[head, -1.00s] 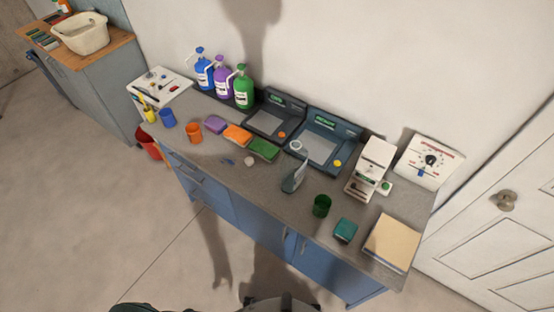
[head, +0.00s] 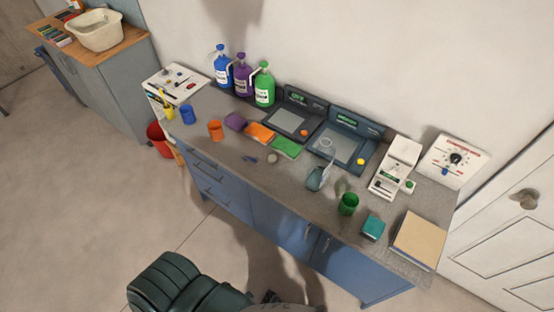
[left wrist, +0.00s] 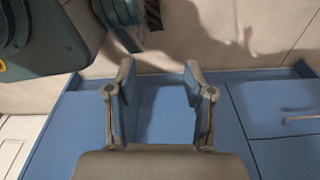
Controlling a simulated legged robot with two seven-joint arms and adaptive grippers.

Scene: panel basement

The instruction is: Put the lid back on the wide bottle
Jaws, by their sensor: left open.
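On the counter, a squat grey-teal bottle-like vessel (head: 316,178) with a narrower upper part stands in front of the right dark device. It looks most like the wide bottle, but I cannot be sure. A small pale round piece (head: 273,158) lies on the counter to its left; I cannot tell whether it is the lid. A pale ring (head: 326,145) shows just behind the vessel's top. My left gripper (left wrist: 158,72) is open and empty in the left wrist view, with blue cabinet fronts behind it. My right gripper is not in view.
Blue, purple and green jugs (head: 242,80) stand at the back. Orange cup (head: 215,130), blue cup (head: 188,115) and green cup (head: 348,204) stand along the counter. Sponges (head: 260,132), a teal box (head: 373,227) and a tan book (head: 420,240) are nearby. The counter's front strip is partly clear.

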